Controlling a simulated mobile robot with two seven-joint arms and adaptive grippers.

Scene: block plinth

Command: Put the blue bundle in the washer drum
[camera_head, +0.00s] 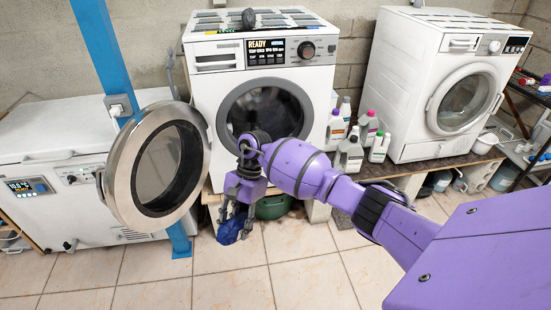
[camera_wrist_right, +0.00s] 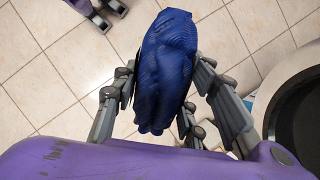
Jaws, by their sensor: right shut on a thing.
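The blue bundle (camera_head: 231,229) hangs low in my right gripper (camera_head: 238,208) in the head view, in front of the middle washer (camera_head: 317,102). In the right wrist view the bundle (camera_wrist_right: 165,70) is between the fingers of the gripper (camera_wrist_right: 172,95), with floor tiles below it. The gripper is shut on it. The washer's drum (camera_head: 267,113) is a dark round opening, partly covered by my right arm. The washer's round door (camera_head: 160,165) is swung open to the left.
Several bottles (camera_head: 349,152) stand to the right of the opening. A second washer (camera_head: 450,85) with a shut door is further right. A white chest unit (camera_head: 50,170) and blue post (camera_head: 108,60) are left. A green container (camera_head: 272,207) sits below the plinth.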

